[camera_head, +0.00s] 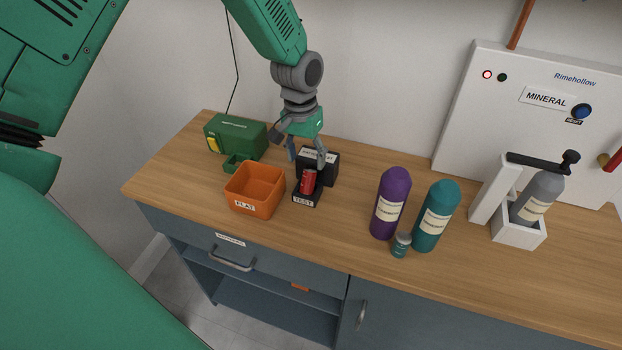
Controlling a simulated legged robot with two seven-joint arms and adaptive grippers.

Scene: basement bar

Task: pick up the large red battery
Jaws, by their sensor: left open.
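The large red battery (309,181) stands in the black test holder (301,199), which has a TEST label on its front. My left gripper (306,161) comes down from above, with its open fingers just above and behind the battery. One finger is at the left and one at the right near the black block (325,172) behind the battery. I cannot tell whether any finger touches the battery. My right gripper is not in view.
An orange FLAT bin (254,189) and a green box (236,136) are to the left. Purple (391,203) and teal (436,215) bottles and a small jar (400,245) stand to the right. Wood counter (345,225) is clear between.

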